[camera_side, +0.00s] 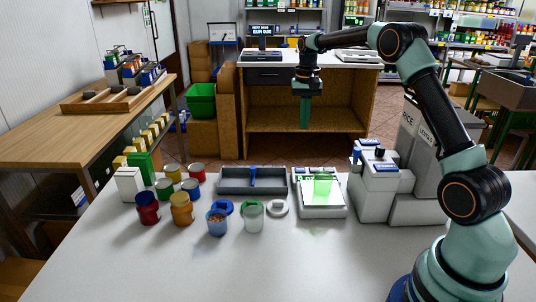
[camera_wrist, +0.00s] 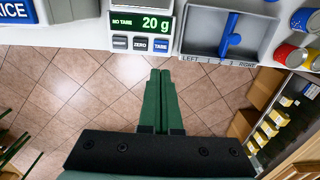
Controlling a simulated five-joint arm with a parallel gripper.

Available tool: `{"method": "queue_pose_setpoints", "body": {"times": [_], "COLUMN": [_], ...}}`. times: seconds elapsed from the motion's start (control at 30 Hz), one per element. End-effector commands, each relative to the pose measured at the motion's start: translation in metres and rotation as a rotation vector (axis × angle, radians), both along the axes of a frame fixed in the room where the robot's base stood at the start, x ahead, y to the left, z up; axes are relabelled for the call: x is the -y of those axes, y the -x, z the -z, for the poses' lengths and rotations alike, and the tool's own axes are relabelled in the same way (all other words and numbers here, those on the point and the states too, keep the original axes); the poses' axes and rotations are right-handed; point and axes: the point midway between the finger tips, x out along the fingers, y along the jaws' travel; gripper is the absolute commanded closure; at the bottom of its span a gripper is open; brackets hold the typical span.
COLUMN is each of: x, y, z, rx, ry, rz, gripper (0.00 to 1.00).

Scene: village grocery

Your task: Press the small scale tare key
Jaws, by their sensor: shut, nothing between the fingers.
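The small scale (camera_side: 322,208) stands on the white table with a translucent green cup (camera_side: 322,184) on its pan. In the wrist view its display (camera_wrist: 140,22) reads "NO TARE 20 g". Below the display are a grey key, a ZERO key (camera_wrist: 140,44) and the blue TARE key (camera_wrist: 161,46). My gripper (camera_side: 304,127) hangs pointing down, beyond the table's far edge in the side view. In the wrist view my gripper (camera_wrist: 160,73) is shut and empty, its tips showing just below the TARE key over the floor. I see no contact with the key.
A grey tray (camera_side: 232,190) with a blue divider lies beside the scale. A grey-white machine (camera_side: 375,200) stands right of the scale. The table front is clear.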

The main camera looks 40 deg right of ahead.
Motion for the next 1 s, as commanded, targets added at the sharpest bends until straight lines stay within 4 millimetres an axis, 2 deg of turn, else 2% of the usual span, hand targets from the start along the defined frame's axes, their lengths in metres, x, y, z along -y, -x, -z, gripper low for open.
{"method": "queue_pose_setpoints", "body": {"times": [0.33,0.47,0.57,1.0], "x": [0.000,0.000,0.000,0.000], "y": [0.000,0.000,0.001,0.001], "z": [0.001,0.010,0.025,0.109], "rx": [-0.001,-0.002,-0.004,-0.005], "ry": [-0.001,-0.001,-0.001,-0.002], "rz": [0.001,0.000,0.000,0.000], "gripper": [1.00,1.00,1.00,1.00]}}
